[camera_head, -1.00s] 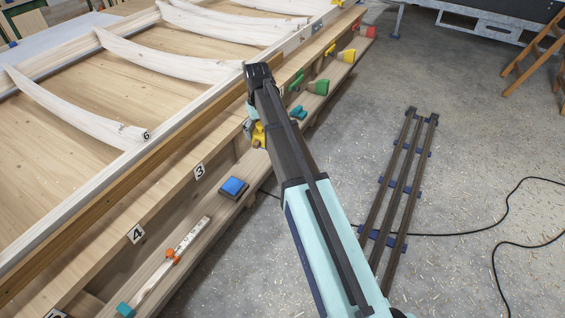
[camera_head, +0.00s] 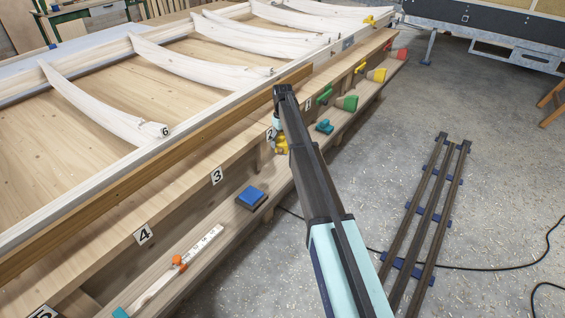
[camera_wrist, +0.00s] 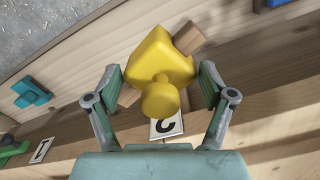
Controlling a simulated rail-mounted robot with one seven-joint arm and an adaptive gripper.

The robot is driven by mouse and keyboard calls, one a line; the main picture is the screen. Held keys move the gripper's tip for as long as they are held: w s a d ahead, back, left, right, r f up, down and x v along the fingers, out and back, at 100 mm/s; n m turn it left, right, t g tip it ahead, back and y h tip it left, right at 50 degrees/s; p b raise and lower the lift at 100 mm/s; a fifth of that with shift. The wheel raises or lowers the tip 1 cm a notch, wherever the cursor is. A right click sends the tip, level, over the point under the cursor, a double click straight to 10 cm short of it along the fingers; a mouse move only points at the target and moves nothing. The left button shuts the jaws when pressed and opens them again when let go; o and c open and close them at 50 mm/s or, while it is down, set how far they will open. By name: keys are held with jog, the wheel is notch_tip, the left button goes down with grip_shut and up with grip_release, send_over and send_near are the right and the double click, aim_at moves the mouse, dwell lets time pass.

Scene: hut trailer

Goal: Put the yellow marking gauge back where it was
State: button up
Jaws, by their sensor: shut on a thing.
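The yellow marking gauge (camera_wrist: 160,65) has a yellow block, a round knob facing the wrist camera and a wooden stem partly hidden behind it. My gripper (camera_wrist: 162,85) has its two fingers closed on either side of the block. In the head view the yellow gauge (camera_head: 281,146) shows just below the wrist, at the shelf along the bench side. A number 2 card (camera_wrist: 167,124) lies just below the knob in the wrist view. I cannot tell whether the gauge touches the shelf.
A teal tool (camera_head: 324,126) sits to the right on the shelf, with a green tool (camera_head: 347,103) and another yellow tool (camera_head: 377,75) farther along. A blue block (camera_head: 251,197) and a folding rule (camera_head: 198,245) lie nearer. Dark rails (camera_head: 425,215) lie on the floor.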

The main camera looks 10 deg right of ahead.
notch_tip(320, 180, down, 11)
jog(key=shift+f, duration=0.1)
dwell(0.4)
jog(key=shift+f, duration=0.15)
jog(key=o, duration=1)
notch_tip(320, 180, up, 12)
jog(key=shift+r, duration=0.25)
